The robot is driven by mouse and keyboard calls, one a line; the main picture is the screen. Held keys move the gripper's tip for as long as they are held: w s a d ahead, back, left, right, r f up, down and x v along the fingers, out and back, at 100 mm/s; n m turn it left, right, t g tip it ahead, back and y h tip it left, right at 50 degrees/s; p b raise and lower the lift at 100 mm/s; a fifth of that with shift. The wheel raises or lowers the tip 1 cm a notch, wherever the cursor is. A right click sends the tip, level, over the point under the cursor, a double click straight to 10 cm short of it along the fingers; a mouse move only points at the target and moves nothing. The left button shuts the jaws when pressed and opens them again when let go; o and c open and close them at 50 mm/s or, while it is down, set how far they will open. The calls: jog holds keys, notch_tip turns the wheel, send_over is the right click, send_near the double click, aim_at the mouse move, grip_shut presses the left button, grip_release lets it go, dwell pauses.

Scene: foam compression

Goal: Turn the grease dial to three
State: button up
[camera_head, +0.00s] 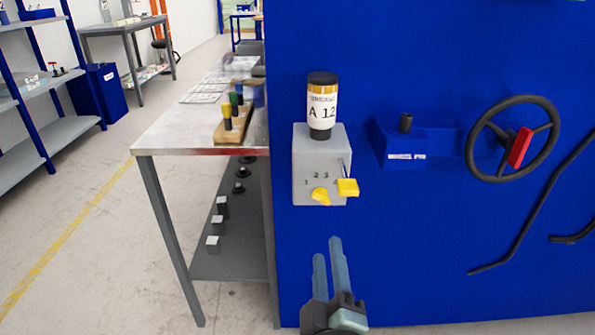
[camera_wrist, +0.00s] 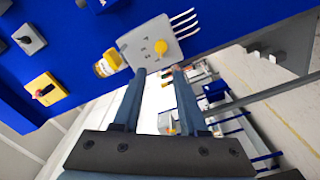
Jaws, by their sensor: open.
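The grease dial (camera_head: 320,195) is a small yellow knob low on the front of a grey box (camera_head: 305,160) fixed to the blue wall. Small numerals are printed above and around it; which one it points at is too small to tell. A yellow square piece (camera_head: 347,187) sits at the box's lower right. My gripper (camera_head: 327,250) is open and empty, below the box in the head view. In the wrist view the dial (camera_wrist: 160,47) shows just beyond and between the fingertips (camera_wrist: 159,72), apparently untouched.
A metal table (camera_head: 170,135) with a wooden holder (camera_head: 233,128) stands left. Open floor lies further left.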

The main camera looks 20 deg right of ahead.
aim_at(321, 201)
jog(key=x, duration=1.3)
jog(key=shift+f, duration=0.1)
grip_shut()
